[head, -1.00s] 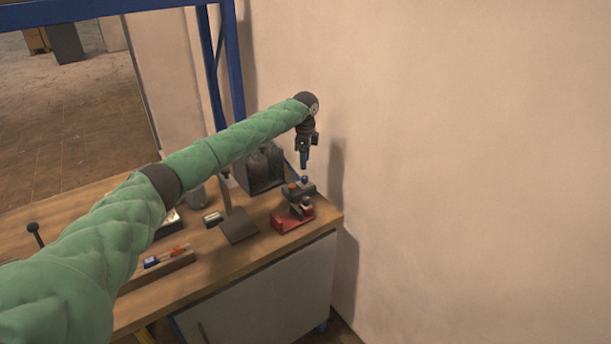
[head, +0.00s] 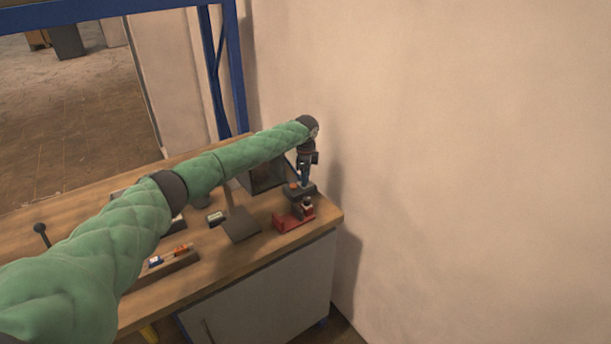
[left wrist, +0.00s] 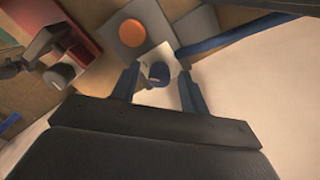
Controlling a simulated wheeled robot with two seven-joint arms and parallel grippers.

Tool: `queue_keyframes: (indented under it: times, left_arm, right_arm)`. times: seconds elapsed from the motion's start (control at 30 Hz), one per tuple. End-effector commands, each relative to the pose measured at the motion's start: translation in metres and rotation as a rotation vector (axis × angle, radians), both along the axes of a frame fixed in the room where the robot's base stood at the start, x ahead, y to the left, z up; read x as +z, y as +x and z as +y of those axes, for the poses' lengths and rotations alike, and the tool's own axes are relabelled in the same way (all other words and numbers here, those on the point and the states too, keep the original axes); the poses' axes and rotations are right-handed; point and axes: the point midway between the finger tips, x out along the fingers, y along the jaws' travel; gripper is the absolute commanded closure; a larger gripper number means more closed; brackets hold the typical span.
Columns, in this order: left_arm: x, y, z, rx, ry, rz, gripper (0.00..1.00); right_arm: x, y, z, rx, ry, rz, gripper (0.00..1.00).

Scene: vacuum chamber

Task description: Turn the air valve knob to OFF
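The air valve knob looks to be the small dark blue knob (left wrist: 159,72) beside a round orange button (left wrist: 131,33) on a grey unit (left wrist: 155,22). In the left wrist view it stands between the fingertips of my left gripper (left wrist: 158,77). The gripper is open, with a gap on each side of the knob. In the head view the left gripper (head: 304,181) points down at the grey unit (head: 299,195) and hides the knob. Any OFF marking is too small to read. My right gripper is not in view.
A red device (head: 291,220) stands just in front of the grey unit, near the bench corner. A dark box (head: 267,175) is behind to the left, and a grey plate (head: 240,225) to the left. The wall (head: 450,150) is close on the right.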

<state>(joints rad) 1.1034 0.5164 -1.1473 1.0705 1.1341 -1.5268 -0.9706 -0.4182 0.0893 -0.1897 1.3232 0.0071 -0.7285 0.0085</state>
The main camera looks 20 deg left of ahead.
Motion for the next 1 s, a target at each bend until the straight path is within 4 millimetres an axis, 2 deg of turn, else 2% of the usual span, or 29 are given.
queue_keyframes:
  times: [0.03, 0.2, 0.23, 0.67, 0.77, 1.0]
  left_arm:
    - [0.0, 0.0, 0.0, 0.0, 0.0, 0.0, 0.65]
    - [0.0, 0.0, 0.0, 0.0, 0.0, 0.0, 0.98]
    - [0.0, 0.0, 0.0, 0.0, 0.0, 0.0, 1.0]
    - [0.002, 0.0, 0.0, 0.089, -0.001, 0.001, 1.0]
    - [0.002, 0.0, -0.001, 0.153, -0.002, 0.002, 1.0]
    - [0.003, 0.0, -0.001, 0.365, -0.002, 0.002, 1.0]
  right_arm:
    - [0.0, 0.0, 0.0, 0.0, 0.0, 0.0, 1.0]
    - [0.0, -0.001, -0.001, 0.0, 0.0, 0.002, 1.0]
    - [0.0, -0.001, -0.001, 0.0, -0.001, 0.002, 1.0]
    - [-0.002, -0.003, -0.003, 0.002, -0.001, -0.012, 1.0]
    - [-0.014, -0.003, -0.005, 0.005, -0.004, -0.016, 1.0]
    - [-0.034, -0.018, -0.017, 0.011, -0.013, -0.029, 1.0]
